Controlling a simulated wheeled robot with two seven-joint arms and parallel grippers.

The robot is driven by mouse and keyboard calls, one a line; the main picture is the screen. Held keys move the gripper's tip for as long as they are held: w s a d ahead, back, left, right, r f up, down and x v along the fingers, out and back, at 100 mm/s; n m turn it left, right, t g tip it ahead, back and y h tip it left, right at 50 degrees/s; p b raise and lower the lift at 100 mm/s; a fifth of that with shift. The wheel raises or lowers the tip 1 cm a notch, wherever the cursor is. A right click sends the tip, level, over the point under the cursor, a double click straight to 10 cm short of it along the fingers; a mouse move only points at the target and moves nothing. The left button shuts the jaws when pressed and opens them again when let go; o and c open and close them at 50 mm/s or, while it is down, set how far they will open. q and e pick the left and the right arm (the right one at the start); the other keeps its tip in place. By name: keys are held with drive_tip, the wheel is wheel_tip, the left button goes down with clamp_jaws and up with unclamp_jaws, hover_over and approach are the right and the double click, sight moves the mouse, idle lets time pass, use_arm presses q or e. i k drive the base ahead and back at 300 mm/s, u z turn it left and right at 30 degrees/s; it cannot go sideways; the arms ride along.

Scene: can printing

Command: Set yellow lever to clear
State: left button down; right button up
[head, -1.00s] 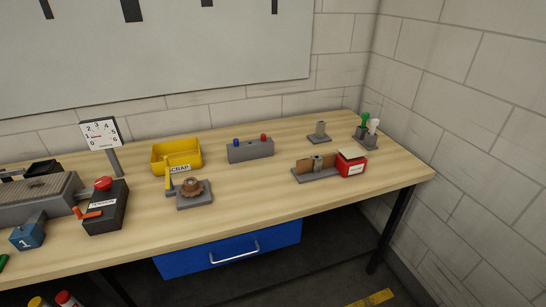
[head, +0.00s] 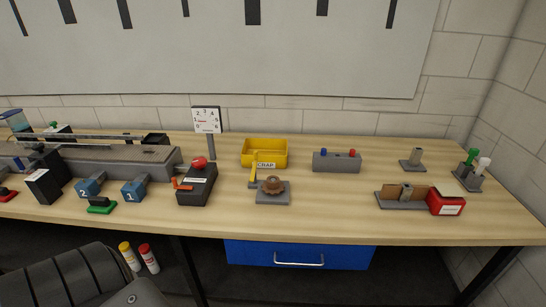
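The yellow lever (head: 252,175) stands near upright at the left back of a small grey base plate (head: 273,198) on the wooden bench. A brown gear-like wheel (head: 271,186) sits on the same plate, just right of the lever. I cannot make out any "clear" marking at the lever. Neither of my grippers is in view.
A yellow scrap bin (head: 264,150) stands close behind the lever. A black box with a red button and orange lever (head: 198,184) is to the left, beside a dial gauge (head: 206,121). A grey block (head: 337,162) and a red box (head: 446,201) are to the right.

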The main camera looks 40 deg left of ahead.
sight(255, 152)
drive_tip(key=z, duration=1.2)
drive_tip(key=k, duration=0.75)
drive_tip(key=u, duration=1.15)
